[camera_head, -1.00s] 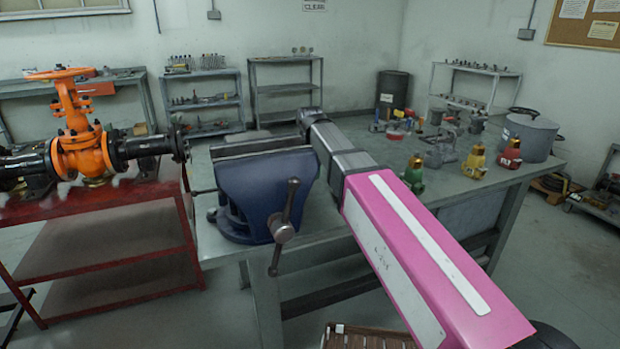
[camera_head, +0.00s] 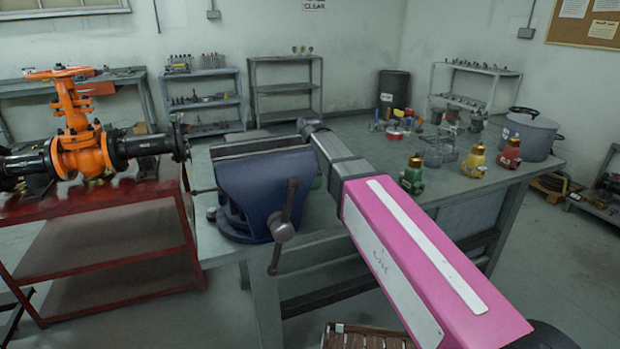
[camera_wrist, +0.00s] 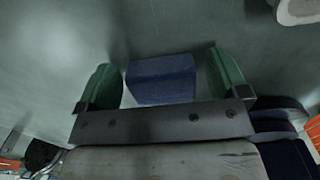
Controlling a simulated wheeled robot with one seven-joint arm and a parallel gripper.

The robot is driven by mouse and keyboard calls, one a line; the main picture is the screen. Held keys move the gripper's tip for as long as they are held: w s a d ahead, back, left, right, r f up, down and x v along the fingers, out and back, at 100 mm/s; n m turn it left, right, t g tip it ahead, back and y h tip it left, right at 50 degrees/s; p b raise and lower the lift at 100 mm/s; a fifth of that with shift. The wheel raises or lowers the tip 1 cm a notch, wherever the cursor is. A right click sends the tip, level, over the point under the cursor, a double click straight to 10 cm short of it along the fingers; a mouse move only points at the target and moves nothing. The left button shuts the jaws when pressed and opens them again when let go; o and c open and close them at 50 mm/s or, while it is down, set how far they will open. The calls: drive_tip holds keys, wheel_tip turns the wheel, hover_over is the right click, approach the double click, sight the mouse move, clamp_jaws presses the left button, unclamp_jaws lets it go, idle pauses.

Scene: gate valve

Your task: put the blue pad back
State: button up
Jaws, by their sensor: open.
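In the wrist view, the blue pad (camera_wrist: 160,80), a small dark blue block, lies on a grey-green surface. My gripper (camera_wrist: 163,84) is open, with one green fingertip on each side of the pad. The pad sits between the fingers with a narrow gap on the right; I cannot tell whether the left finger touches it. In the head view, my pink and grey arm reaches over the workbench to the right of the blue vise (camera_head: 262,192). The fingers and the pad are largely hidden there behind the vise and arm.
The grey workbench (camera_head: 375,150) holds green (camera_head: 412,176), yellow (camera_head: 474,162) and red (camera_head: 510,153) small valves and a large grey pot (camera_head: 530,138) at right. An orange gate valve (camera_head: 80,150) stands on a red cart (camera_head: 95,205) at left.

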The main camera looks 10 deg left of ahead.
wheel_tip(320, 180, up, 12)
idle(0.6)
